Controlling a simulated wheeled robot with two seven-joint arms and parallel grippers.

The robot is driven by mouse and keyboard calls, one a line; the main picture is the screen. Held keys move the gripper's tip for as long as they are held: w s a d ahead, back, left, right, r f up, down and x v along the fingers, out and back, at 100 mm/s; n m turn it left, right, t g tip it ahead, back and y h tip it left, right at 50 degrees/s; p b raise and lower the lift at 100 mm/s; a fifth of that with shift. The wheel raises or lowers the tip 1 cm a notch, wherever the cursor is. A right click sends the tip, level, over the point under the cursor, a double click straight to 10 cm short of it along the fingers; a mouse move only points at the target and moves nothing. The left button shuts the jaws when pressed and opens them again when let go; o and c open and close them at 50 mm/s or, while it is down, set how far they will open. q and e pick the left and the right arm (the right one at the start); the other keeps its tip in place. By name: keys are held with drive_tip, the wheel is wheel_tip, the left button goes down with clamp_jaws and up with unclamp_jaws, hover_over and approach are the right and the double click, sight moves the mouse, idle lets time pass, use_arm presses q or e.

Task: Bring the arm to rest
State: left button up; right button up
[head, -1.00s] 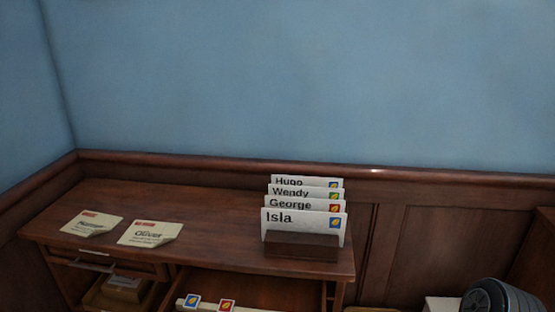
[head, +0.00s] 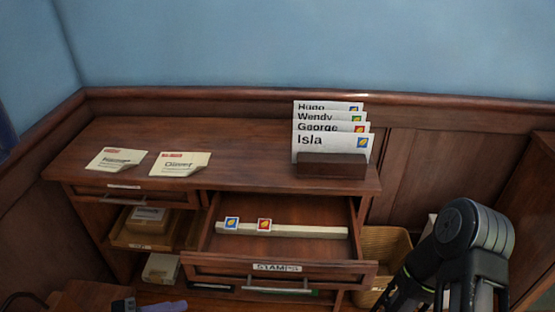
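My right arm (head: 462,245) comes up at the lower right of the head view, in front of a wicker basket. Its gripper is not clearly visible. My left gripper is not in view. On the desk top, a dark wooden holder (head: 332,168) carries upright envelopes labelled Hugo, Wendy, George and Isla (head: 325,148), each with a stamp. Below, the drawer labelled STAMPS (head: 277,268) is open. A pale strip (head: 300,231) inside it bears a blue stamp (head: 232,223) and a red-orange stamp (head: 264,225).
Two cream notes, one (head: 117,159) and one reading Oliver (head: 179,164), lie on the desk (head: 235,150) at left. A shelf with a box (head: 147,214) is below. The wicker basket (head: 390,242) stands right of the drawer. A purple-grey object (head: 155,306) lies at the bottom left.

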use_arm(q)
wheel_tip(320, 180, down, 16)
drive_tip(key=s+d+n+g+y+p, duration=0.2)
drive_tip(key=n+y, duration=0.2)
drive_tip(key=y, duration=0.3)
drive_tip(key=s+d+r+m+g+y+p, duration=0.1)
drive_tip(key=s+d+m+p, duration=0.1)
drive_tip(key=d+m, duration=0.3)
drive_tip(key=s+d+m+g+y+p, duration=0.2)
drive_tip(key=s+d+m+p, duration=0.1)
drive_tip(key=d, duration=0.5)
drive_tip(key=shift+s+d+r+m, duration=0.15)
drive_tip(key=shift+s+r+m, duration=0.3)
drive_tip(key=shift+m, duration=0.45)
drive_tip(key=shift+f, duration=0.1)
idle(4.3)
